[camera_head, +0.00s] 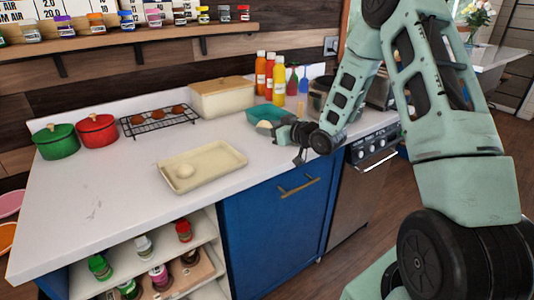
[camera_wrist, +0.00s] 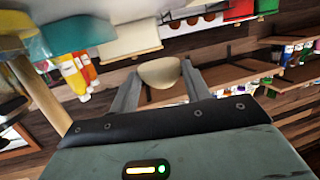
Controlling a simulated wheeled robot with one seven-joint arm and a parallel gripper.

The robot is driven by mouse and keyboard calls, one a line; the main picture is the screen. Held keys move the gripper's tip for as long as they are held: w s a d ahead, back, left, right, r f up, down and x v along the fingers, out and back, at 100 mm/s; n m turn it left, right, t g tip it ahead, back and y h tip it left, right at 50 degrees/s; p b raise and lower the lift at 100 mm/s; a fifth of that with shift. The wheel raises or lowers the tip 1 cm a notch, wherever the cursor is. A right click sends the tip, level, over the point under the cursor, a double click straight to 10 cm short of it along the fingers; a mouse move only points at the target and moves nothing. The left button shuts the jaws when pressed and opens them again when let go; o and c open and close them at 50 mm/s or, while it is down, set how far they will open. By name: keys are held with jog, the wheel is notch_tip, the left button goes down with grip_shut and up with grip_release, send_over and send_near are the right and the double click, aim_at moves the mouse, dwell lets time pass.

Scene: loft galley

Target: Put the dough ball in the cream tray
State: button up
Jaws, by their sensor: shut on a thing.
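My gripper (camera_head: 271,128) is shut on a pale dough ball (camera_wrist: 160,72), which sits between its two fingers in the wrist view. In the head view the held dough ball (camera_head: 263,125) shows at the fingertips, in front of the teal container (camera_head: 279,109). The cream tray (camera_head: 222,160) lies on the white counter, left of and nearer than my gripper.
A cream lidded box (camera_head: 222,98), a rack with brown rounds (camera_head: 158,122), and red (camera_head: 97,130) and green (camera_head: 56,142) pots stand along the back. Several bottles (camera_head: 270,72) stand behind the teal container. The counter left of the tray is clear.

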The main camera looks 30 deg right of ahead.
aim_at(271, 157)
jog(key=shift+f+p, duration=0.55)
jog(key=shift+f, duration=3.75)
jog(key=shift+f, duration=0.2)
jog(key=o, duration=1)
jog(key=shift+c, duration=0.2)
jog(key=shift+s, duration=0.1)
